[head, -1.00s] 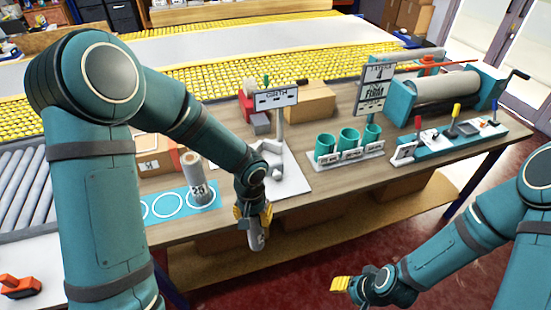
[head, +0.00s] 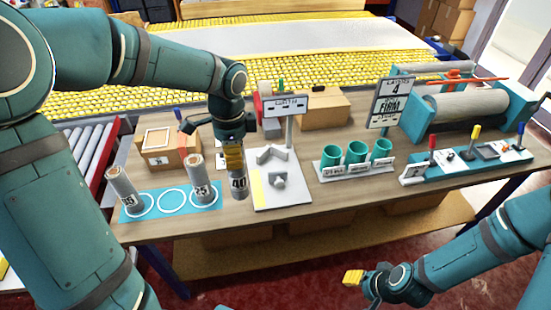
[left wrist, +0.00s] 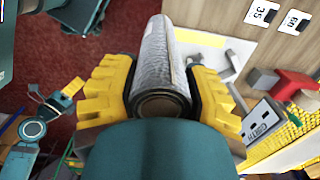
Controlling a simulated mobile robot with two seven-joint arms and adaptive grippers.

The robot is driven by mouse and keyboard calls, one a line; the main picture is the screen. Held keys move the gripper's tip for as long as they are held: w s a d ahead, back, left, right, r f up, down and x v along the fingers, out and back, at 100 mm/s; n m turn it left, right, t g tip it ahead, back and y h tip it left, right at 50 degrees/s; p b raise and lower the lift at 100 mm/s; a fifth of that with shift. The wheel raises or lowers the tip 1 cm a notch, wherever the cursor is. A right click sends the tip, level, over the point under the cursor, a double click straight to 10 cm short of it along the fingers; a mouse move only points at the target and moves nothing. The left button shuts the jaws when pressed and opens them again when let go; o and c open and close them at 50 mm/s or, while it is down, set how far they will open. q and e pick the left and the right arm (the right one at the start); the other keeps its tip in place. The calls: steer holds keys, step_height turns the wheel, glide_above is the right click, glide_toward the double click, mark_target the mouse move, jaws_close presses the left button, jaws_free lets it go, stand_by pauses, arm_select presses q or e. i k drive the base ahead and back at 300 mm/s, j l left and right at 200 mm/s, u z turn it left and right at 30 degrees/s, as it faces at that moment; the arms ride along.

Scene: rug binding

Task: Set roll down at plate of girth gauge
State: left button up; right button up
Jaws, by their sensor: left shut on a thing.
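My left gripper (head: 233,152) points down and is shut on a grey roll (head: 239,184) marked 40. The roll hangs nearly upright just left of the girth gauge's white plate (head: 290,197); I cannot tell whether its bottom touches the table. In the left wrist view the roll (left wrist: 160,62) sits between the yellow finger pads (left wrist: 160,92). The gauge has a GIRTH sign (head: 287,105) on a post, a V-shaped block and a yellow strip on the plate's left edge. My right gripper (head: 362,279) is away in front of the table, its fingertips too small to read.
Two other rolls, one (head: 121,187) at the left and one (head: 196,177) marked 25, stand on a blue mat (head: 172,213) with white rings. Teal cups (head: 356,153) stand right of the gauge, near a FIRM sign (head: 390,103). Cardboard boxes (head: 325,108) stand behind.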

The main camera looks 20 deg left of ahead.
mark_target(273, 166)
steer(key=i, duration=0.9)
